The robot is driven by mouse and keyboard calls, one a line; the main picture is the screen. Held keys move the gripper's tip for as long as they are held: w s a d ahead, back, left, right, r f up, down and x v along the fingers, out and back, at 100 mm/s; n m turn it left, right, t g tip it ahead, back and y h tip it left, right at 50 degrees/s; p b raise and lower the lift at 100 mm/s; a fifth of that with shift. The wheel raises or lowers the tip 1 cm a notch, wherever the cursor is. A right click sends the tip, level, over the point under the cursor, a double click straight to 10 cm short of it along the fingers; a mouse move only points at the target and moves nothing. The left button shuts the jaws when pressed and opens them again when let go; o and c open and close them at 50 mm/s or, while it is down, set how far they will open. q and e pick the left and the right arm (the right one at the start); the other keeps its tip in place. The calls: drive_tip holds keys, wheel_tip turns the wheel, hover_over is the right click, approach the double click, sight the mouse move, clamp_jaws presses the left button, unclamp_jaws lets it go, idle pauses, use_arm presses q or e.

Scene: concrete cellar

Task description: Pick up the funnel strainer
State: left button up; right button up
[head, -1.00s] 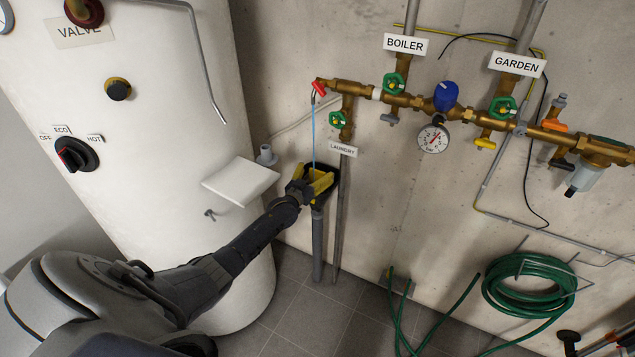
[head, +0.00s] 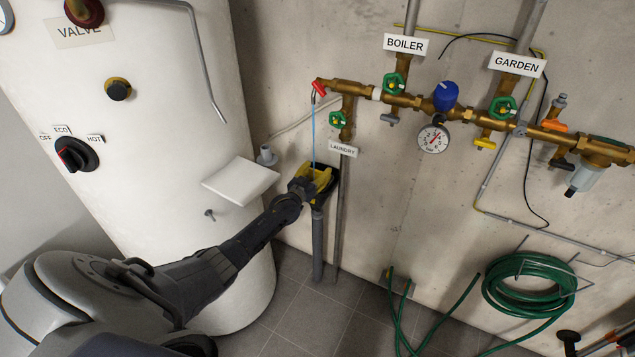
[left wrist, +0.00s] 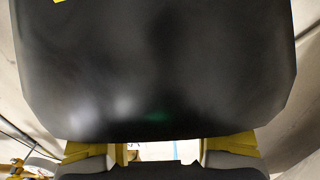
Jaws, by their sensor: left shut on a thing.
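My left gripper (head: 318,180), with yellow fingers, reaches from the left to a black funnel-like cup (head: 331,185) on top of a grey standing pipe. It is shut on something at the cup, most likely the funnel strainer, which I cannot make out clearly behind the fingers. In the left wrist view a large smooth dark surface (left wrist: 155,70) fills most of the picture. The yellow fingers (left wrist: 160,150) show at its lower edge. A thin blue stream (head: 314,130) runs down from the red-handled tap (head: 319,88) to the cup. My right gripper is not in view.
A white tank (head: 150,130) stands close on the left, with a white slab (head: 240,181) beside my left forearm. Brass pipework (head: 400,98) with valves and a gauge runs along the concrete wall. A green hose (head: 530,290) hangs at the right.

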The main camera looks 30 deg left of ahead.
use_arm(q)
drive_tip(key=c, duration=0.4)
drive_tip(key=shift+o, duration=0.2)
drive_tip(key=shift+r, duration=0.1)
drive_tip(key=shift+s+r, duration=0.2)
drive_tip(key=shift+r, duration=0.1)
wheel_tip(320, 180, up, 6)
drive_tip(key=s+d, duration=0.1)
drive_tip(key=s, duration=1.8)
drive_tip(key=w+d+r+m+t, duration=0.2)
drive_tip(key=d+r+m+t, duration=0.1)
drive_tip(key=d+r+t, duration=0.2)
drive_tip(key=shift+d+r+m+h, duration=0.35)
drive_tip(key=shift+d+r, duration=0.25)
drive_tip(key=shift+r, duration=0.55)
